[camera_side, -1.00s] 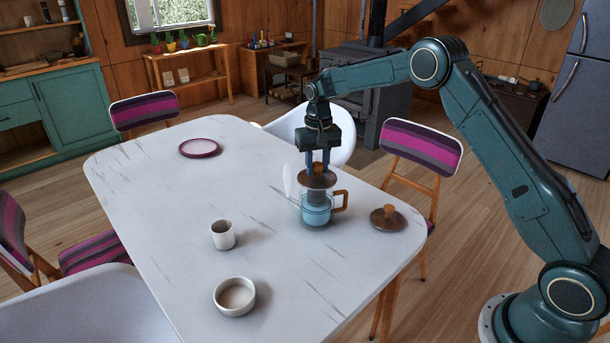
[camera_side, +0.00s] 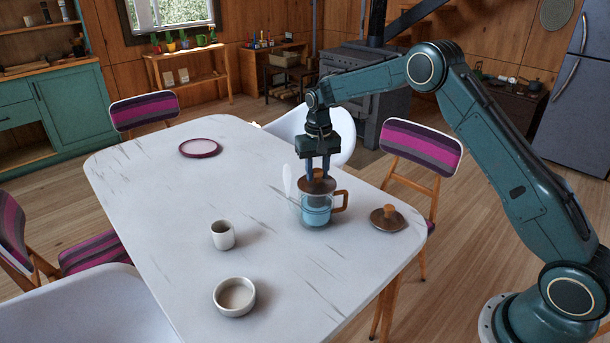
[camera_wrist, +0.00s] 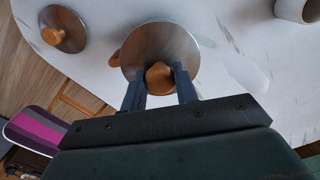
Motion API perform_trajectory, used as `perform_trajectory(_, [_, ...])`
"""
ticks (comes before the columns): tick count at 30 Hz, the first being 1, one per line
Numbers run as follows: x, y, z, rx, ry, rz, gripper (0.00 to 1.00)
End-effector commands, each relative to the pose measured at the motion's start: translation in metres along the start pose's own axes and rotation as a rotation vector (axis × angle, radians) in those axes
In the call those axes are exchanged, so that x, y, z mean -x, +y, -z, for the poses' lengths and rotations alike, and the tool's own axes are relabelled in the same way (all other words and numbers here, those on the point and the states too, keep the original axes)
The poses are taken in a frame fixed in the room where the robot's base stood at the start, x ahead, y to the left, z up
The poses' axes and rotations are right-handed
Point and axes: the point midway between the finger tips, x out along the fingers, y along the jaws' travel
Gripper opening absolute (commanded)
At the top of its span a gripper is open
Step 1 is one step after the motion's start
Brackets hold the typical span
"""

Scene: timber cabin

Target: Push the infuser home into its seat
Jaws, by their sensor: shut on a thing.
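The infuser has a brown disc top (camera_side: 318,187) and a round wooden knob (camera_wrist: 158,77). My gripper (camera_side: 318,176) is shut on the knob from above, and its two fingers also show in the wrist view (camera_wrist: 160,82). The clear glass pot (camera_side: 303,216), with blue contents and a wooden handle (camera_side: 342,200), stands upright on the table under the infuser. The infuser's lower part is inside the pot. The disc is at the pot's mouth; I cannot tell whether it touches the rim all round. In the wrist view the disc (camera_wrist: 145,45) hides the pot's inside.
A brown lid with a wooden knob (camera_side: 388,219) lies on the white table (camera_side: 170,210) right of the pot. A cup (camera_side: 222,236), a bowl (camera_side: 234,297) and a purple-rimmed plate (camera_side: 200,148) stand clear of it. A striped chair (camera_side: 422,148) is behind the table's right edge.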

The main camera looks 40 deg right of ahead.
Motion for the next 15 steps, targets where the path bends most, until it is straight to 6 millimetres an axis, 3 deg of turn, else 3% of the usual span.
perform_trajectory(15, [-0.0104,0.0,0.0,0.0,-0.001,0.0,0.0])
